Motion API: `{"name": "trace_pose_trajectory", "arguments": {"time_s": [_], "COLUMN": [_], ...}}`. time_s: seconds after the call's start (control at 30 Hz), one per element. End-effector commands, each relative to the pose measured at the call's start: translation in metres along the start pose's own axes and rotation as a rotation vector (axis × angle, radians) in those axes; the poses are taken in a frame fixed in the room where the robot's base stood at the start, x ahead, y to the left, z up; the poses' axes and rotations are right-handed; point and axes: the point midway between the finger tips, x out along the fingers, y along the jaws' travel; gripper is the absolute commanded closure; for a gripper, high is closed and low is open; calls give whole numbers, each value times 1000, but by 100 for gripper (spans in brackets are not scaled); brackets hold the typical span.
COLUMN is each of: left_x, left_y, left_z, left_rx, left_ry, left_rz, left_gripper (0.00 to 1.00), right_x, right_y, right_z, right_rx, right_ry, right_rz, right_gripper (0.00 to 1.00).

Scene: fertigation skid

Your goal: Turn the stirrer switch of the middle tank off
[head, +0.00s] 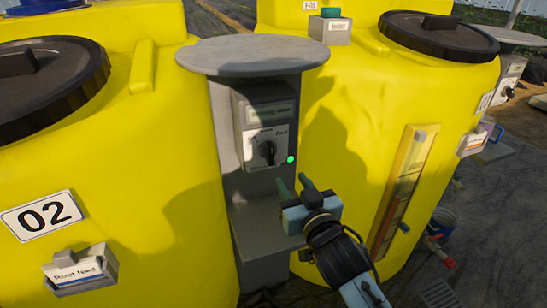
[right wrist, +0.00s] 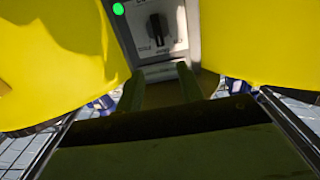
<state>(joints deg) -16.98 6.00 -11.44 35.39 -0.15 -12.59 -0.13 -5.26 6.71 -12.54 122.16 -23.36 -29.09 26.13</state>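A grey switch box (head: 250,120) with a pale dial plate and black rotary knob (head: 267,152) is on a grey post between two yellow tanks. A green lamp (head: 291,159) is lit beside the dial. The knob also shows upright in the right wrist view (right wrist: 157,28); its lettering is too small to read surely. The left yellow tank (head: 150,190) bears the number 02. My right gripper (head: 296,183) is below and right of the knob, apart from it. Its two fingers are spread with nothing between them. My left gripper is out of view.
A round grey plate (head: 252,55) overhangs the switch box. A grey shelf (head: 265,200) juts out below it. The right yellow tank (head: 345,130) has a level gauge (head: 404,190). Another switch box (head: 508,80) is at far right. A label holder (head: 80,270) fronts tank 02.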

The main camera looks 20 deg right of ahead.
Motion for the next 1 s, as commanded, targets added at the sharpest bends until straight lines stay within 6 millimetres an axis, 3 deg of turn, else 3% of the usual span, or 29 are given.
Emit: {"name": "trace_pose_trajectory", "arguments": {"time_s": [0.17, 0.7, 1.0], "left_x": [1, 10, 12], "left_y": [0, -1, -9], "left_z": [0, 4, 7], "left_rx": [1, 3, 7], "left_ry": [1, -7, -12], "left_rz": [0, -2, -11], "left_gripper": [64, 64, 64], "right_x": [16, 115, 132], "right_y": [0, 0, 0], "right_z": [-5, -5, -5], "right_rx": [1, 1, 2], "right_ry": [11, 9, 8], "right_rz": [1, 0, 0], "right_gripper": [62, 62, 62]}}
